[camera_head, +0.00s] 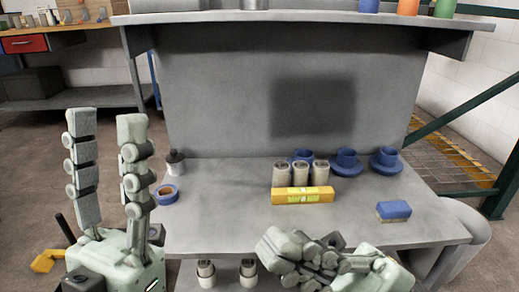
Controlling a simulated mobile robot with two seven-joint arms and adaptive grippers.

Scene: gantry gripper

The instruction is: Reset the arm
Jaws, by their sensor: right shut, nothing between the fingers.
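My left gripper (106,120) stands upright at the left of the head view. Its two fingers are parallel and apart, with nothing between them. My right gripper (280,247) is at the bottom, right of the middle, in front of the workbench's near edge. Its fingers point left and are closed together with nothing held. It covers part of the bench front. The rest of both arms is outside the view.
The grey workbench (225,225) holds a yellow level (302,196), several pale cylinders (320,172), blue flanged parts (346,163), a blue tape roll (166,194), a dark-topped bottle (176,163) and a blue-topped block (394,211). The bench's front middle is clear.

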